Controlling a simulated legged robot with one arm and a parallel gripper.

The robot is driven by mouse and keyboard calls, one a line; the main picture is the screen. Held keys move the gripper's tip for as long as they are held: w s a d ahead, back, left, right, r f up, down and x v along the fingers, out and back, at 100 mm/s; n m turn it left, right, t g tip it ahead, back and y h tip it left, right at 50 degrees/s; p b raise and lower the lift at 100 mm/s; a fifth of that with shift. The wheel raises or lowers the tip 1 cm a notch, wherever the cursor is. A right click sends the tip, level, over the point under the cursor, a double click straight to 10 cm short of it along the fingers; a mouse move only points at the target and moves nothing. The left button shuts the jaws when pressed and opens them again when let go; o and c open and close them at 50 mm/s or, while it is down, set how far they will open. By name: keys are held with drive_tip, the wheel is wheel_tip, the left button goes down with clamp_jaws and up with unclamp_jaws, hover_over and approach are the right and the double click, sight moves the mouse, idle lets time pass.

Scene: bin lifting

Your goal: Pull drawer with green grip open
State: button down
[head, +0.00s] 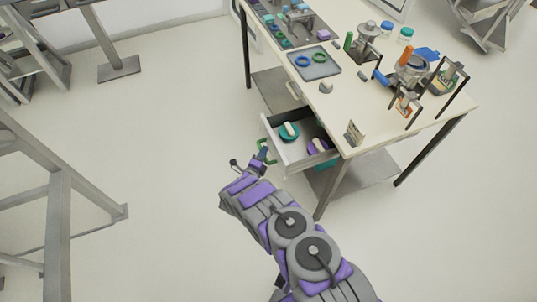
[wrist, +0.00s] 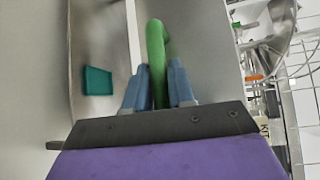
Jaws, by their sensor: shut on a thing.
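The drawer (head: 287,160) under the table is pulled out, and its inside shows in the head view. Its green grip (wrist: 157,62) stands between the two blue fingers of my gripper (wrist: 158,85) in the wrist view. My gripper is shut on the grip. In the head view my gripper (head: 262,158) is at the left front of the drawer, with part of the green grip showing beside it. A teal round thing (head: 287,132) and a purple round thing (head: 317,146) lie in the drawer.
The table (head: 330,110) carries a tray (head: 314,62), jars and metal devices. A table leg (head: 327,190) stands right of my arm. A grey frame (head: 58,215) stands at the left. The floor (head: 170,120) left of the drawer is clear.

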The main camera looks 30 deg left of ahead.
drive_tip(key=shift+s+a+f, duration=0.3)
drive_tip(key=shift+s+a, duration=0.05)
drive_tip(key=shift+s, duration=0.35)
drive_tip(key=c, duration=1.3)
unclamp_jaws()
drive_tip(key=shift+o, duration=1)
drive_tip(key=shift+w+a, duration=0.2)
drive_tip(key=shift+s+r, duration=0.1)
drive_tip(key=shift+r, duration=0.05)
drive_tip(key=s+d+r+p, duration=0.1)
drive_tip(key=s+p, duration=0.3)
drive_tip(key=s, duration=1.3)
drive_tip(key=shift+d+r, duration=0.2)
drive_tip(key=shift+r, duration=0.35)
